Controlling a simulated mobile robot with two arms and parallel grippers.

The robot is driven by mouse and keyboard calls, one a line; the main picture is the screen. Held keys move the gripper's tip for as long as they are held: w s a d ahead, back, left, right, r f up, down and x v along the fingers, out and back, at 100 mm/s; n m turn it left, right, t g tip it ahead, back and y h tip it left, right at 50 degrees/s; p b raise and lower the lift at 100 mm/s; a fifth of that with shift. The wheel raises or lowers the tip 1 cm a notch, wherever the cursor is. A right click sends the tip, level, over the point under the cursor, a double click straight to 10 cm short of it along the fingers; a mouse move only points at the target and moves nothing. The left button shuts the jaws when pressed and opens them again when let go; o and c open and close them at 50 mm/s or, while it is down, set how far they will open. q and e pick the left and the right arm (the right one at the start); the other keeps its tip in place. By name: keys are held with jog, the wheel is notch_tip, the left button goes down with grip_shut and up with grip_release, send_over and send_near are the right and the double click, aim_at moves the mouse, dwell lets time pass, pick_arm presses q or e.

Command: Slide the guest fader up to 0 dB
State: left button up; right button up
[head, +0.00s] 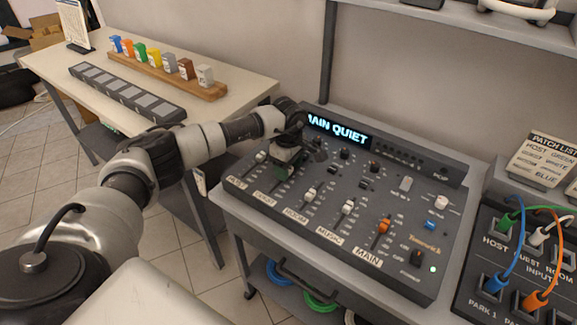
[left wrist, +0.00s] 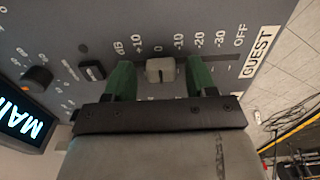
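The mixing desk (head: 330,215) has a row of faders; its display (head: 337,130) reads "MAIN QUIET". In the left wrist view, the guest fader cap (left wrist: 160,70) is a pale block in its slot, close beside the 0 mark, with the GUEST label (left wrist: 260,50) at the OFF end. My left gripper (left wrist: 161,80) is open, with one green finger on each side of the cap along the slot and a small gap to both. In the head view the left gripper (head: 286,170) hides that cap. My right gripper is not in view.
Neighbouring caps are near the gripper: a white one (head: 261,157) to its left, the room fader cap (head: 309,195) to its right, then music and an orange main cap (head: 384,226). A patch panel (head: 490,275) with cables stands right. A side table (head: 235,90) holds coloured blocks.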

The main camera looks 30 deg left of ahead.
pick_arm(q)
jog(key=shift+r, duration=0.25)
notch_tip(320, 180, up, 10)
jog(key=b, duration=0.1)
jog(key=shift+r+b, duration=0.15)
jog(key=shift+b, duration=0.15)
dwell(0.4)
